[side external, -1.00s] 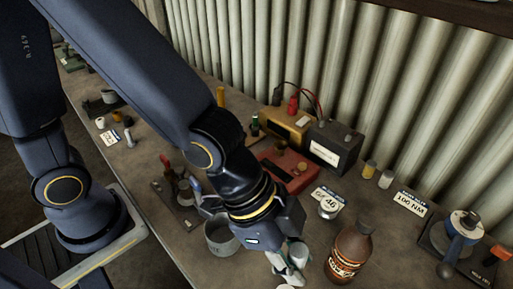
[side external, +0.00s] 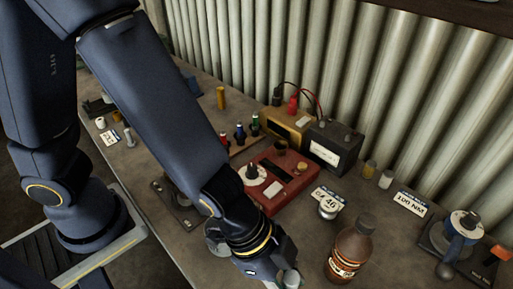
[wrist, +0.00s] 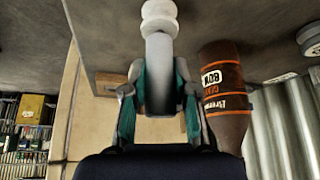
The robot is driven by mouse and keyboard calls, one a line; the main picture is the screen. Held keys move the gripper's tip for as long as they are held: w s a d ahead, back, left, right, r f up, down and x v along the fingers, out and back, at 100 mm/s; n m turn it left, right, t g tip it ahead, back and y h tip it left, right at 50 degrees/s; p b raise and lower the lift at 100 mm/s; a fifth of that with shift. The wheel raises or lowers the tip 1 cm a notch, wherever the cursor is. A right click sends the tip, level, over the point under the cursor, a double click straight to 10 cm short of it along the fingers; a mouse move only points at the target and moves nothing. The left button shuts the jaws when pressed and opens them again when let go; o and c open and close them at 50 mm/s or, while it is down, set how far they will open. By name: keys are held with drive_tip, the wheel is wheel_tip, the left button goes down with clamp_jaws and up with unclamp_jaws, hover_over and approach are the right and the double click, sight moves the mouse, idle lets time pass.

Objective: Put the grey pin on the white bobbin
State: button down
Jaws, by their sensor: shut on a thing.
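My gripper (wrist: 160,85) is shut on the grey pin (wrist: 159,60), which sits between the teal finger pads in the wrist view. The white bobbin (wrist: 159,14) is at the top of the wrist view, in line with the far end of the pin. The pin's end overlaps the bobbin in the picture; I cannot tell whether they touch. In the side view my gripper (side external: 287,281) is at the bottom edge, partly cut off, and the bobbin cannot be made out there.
A brown bottle (side external: 349,250) stands close to the right of my gripper; it also shows in the wrist view (wrist: 223,90). A red box (side external: 274,180) and a dark battery-like box (side external: 333,148) stand behind.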

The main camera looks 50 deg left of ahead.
drive_tip(key=shift+f, duration=0.25)
drive_tip(key=c, duration=0.9)
unclamp_jaws()
drive_tip(key=shift+f, duration=0.15)
drive_tip(key=shift+v, duration=1.8)
wheel_tip(320, 180, up, 7)
drive_tip(key=shift+f, duration=0.15)
drive_tip(key=shift+w, duration=0.2)
